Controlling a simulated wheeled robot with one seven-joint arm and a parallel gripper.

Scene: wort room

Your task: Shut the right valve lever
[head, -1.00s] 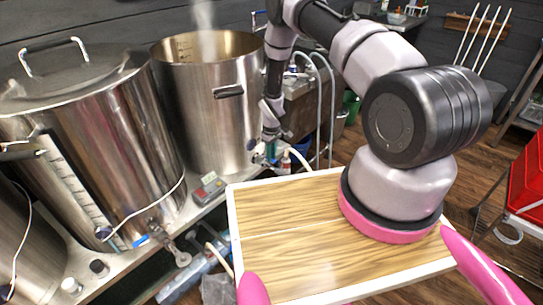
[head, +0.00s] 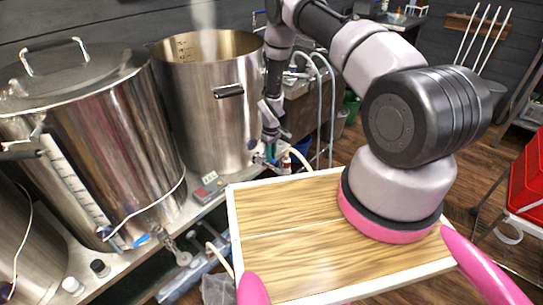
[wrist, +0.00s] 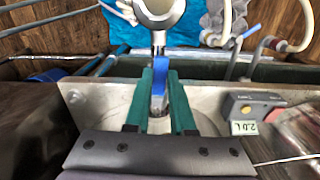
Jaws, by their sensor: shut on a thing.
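The right valve lever (wrist: 159,84) is a blue handle running down from a round steel valve body (wrist: 159,12) in the wrist view. My gripper (wrist: 168,80) has its two green fingers on either side of the lever, shut on it. In the head view my gripper (head: 269,150) is at the lower right side of the right kettle (head: 212,105), by its valve. The lever is mostly hidden there by my gripper and arm.
The lidded left kettle (head: 110,120) has its own valve with a blue lever (head: 141,240). A grey control box (head: 208,188) sits on the bench between the valves. Hoses (head: 300,158) hang near my gripper. My wooden-topped base fills the front.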

